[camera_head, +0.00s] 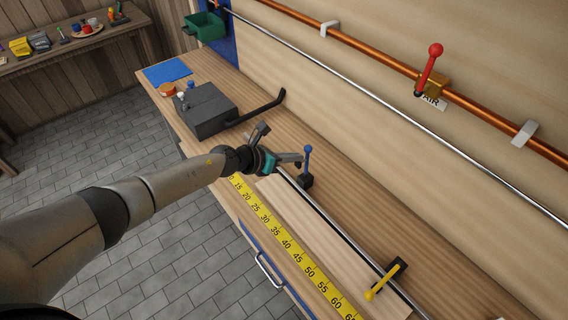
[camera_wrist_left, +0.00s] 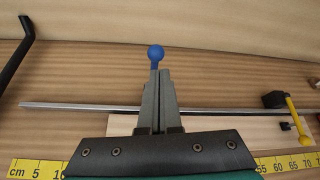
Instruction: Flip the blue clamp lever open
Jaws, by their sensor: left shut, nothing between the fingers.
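The blue clamp lever (camera_head: 307,160) stands upright on its dark clamp block (camera_head: 305,181) on the metal rail. Its blue ball also shows in the left wrist view (camera_wrist_left: 155,52), just beyond my fingertips. My left gripper (camera_head: 298,160) is shut and empty, its fingertips right beside the lever in the head view. In the left wrist view the shut fingers (camera_wrist_left: 158,75) hide most of the lever's shaft. I cannot tell whether fingers and lever touch. My right gripper is not in view.
A yellow lever (camera_head: 383,281) on a black clamp sits farther along the rail. A yellow measuring tape (camera_head: 289,244) runs along the bench's front. A grey box (camera_head: 207,109) with a black handle stands to the left. A red valve lever (camera_head: 429,68) is on the wall pipe.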

